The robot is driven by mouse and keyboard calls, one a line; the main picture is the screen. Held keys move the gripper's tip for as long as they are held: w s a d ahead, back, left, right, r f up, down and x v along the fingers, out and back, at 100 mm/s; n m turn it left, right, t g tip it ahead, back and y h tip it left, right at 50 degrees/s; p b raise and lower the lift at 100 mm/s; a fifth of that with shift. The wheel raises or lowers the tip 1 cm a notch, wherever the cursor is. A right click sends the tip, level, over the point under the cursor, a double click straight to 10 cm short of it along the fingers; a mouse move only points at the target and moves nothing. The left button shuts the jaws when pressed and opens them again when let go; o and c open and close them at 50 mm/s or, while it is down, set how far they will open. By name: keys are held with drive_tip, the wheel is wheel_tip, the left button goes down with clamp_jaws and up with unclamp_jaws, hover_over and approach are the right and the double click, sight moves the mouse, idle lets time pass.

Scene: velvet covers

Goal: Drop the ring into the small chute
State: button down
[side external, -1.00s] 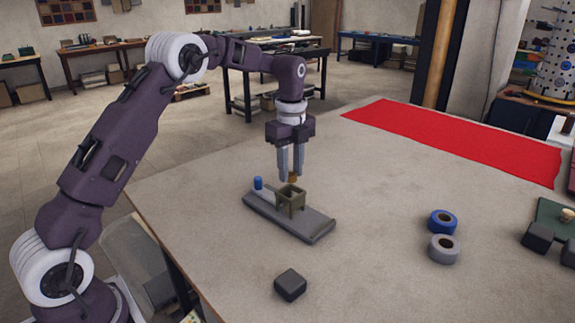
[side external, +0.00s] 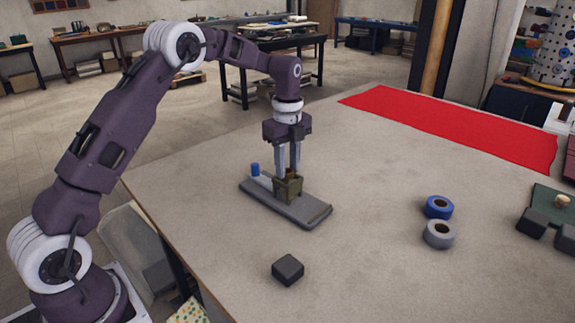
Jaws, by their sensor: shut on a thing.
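The small olive-green chute (side external: 288,190) stands on a long grey board (side external: 306,214) on the table. My gripper (side external: 288,172) points straight down, with its fingertips at the chute's top opening. It is shut on the ring (side external: 293,174), a small brownish-orange piece that shows only in part between the fingers. The fingers and the chute's rim hide the rest of the ring. I cannot tell how far the ring is inside the opening.
A blue cylinder (side external: 255,169) stands at the board's far left end. A dark grey block (side external: 288,269) lies in front. Blue (side external: 439,207) and grey (side external: 438,234) tape rolls lie to the right. A red cloth (side external: 450,125) covers the back edge. The middle of the table is clear.

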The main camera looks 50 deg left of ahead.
idle(0.4)
drive_tip(key=c, duration=1)
unclamp_jaws()
drive_tip(key=shift+r, duration=2.95)
